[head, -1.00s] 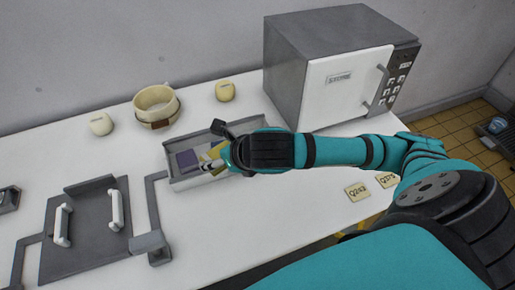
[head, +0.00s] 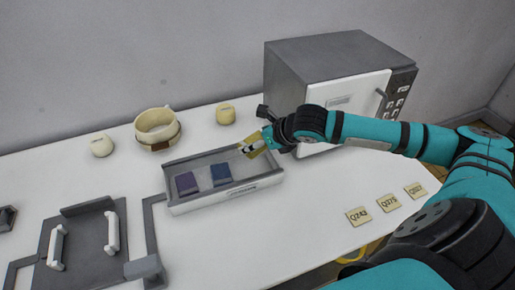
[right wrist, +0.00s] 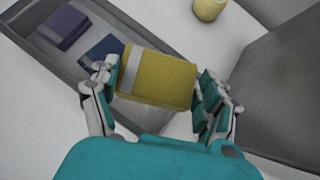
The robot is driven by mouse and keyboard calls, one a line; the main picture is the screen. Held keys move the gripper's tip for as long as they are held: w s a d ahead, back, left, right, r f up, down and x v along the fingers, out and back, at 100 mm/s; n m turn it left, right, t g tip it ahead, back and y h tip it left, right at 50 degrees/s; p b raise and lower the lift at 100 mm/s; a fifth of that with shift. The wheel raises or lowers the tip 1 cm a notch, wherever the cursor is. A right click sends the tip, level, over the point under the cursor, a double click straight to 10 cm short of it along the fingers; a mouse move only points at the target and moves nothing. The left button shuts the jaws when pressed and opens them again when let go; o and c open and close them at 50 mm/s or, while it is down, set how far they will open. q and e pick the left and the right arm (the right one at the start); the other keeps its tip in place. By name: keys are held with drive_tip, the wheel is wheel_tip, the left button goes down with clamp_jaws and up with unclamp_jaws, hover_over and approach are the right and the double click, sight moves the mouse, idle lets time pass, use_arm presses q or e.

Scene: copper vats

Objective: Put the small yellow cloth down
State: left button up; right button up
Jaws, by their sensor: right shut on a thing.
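My right gripper (head: 264,143) is shut on the small yellow cloth (head: 252,147). In the right wrist view the yellow cloth (right wrist: 157,78), with a pale stripe near one end, sits between the two fingers (right wrist: 158,90). In the head view the cloth is over the right end of the grey tray (head: 228,193); I cannot tell whether it touches the tray. A purple cloth (head: 187,184) and a blue cloth (head: 220,175) lie in the tray's left and middle parts. My left gripper is not in view.
A microwave (head: 345,88) stands right of the tray. Behind the tray are a cream pot (head: 157,127) and two small cream jars (head: 102,146) (head: 225,114). A grey panel with white handles (head: 85,240) is at left.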

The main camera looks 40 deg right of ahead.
sight(262, 149)
wheel_tip(262, 149, down, 3)
drive_tip(key=shift+f, duration=0.2)
drive_tip(key=shift+f, duration=0.25)
drive_tip(key=shift+f, duration=0.4)
drive_tip(key=o, duration=1.2)
drive_tip(key=shift+r, duration=0.1)
drive_tip(key=shift+r, duration=0.35)
drive_tip(key=v, duration=1.2)
drive_tip(key=shift+r, duration=0.2)
